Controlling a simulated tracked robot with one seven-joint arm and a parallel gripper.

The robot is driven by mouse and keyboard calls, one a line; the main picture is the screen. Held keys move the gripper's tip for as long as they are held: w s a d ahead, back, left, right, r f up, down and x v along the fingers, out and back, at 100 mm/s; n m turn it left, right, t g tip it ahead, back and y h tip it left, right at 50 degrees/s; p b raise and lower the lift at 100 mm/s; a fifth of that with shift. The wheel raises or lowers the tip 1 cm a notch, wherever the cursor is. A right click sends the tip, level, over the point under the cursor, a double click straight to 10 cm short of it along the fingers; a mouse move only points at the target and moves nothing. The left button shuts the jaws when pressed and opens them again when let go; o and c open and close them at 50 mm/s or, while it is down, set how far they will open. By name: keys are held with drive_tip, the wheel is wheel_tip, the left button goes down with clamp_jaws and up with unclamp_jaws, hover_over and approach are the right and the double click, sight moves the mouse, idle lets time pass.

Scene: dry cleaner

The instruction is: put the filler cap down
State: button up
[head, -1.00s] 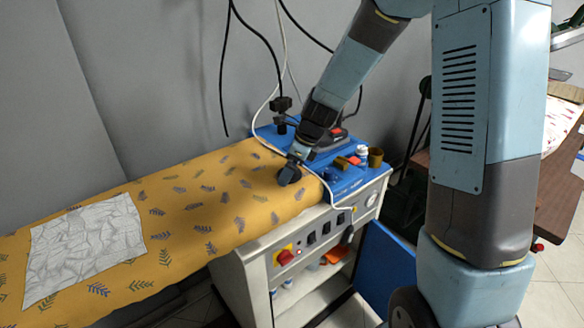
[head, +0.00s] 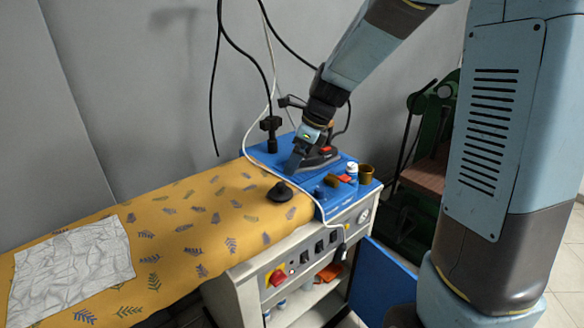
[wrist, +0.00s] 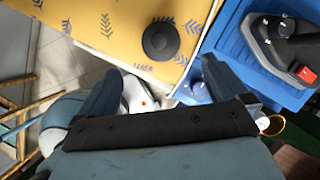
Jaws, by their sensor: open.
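The filler cap (head: 279,192), a dark round disc with a raised centre knob, lies on the yellow leaf-print cover (head: 190,222) near its right end. It also shows in the wrist view (wrist: 161,40), apart from my fingers. My gripper (head: 292,168) is open and empty, above and just right of the cap by the blue top. In the wrist view my gripper's two fingers (wrist: 152,84) are spread wide with nothing between them.
The blue tray top (head: 337,201) holds an iron (head: 318,158), a brass-coloured cup (head: 366,174), a white-capped bottle (head: 352,168) and a red item. A white cable crosses the board's edge. A crumpled grey cloth (head: 70,268) lies at left. The cover between is clear.

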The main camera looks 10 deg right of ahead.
drive_tip(key=s+d+r+n+t+h, duration=0.1)
drive_tip(key=s+d+r+n, duration=0.3)
drive_tip(key=s+n, duration=0.3)
drive_tip(key=s+d+r+n+t+h, duration=0.1)
drive_tip(key=s+d+r+n, duration=0.3)
drive_tip(key=s, duration=0.5)
drive_tip(key=s+d+r+n+t+h, duration=0.2)
drive_tip(key=s+d+r+n, duration=0.2)
drive_tip(key=s+d+n, duration=0.3)
drive_tip(key=s+n, duration=0.1)
drive_tip(key=n, duration=0.3)
drive_tip(key=shift+r, duration=0.4)
drive_tip(key=shift+s+a, duration=0.1)
drive_tip(key=shift+c, duration=0.5)
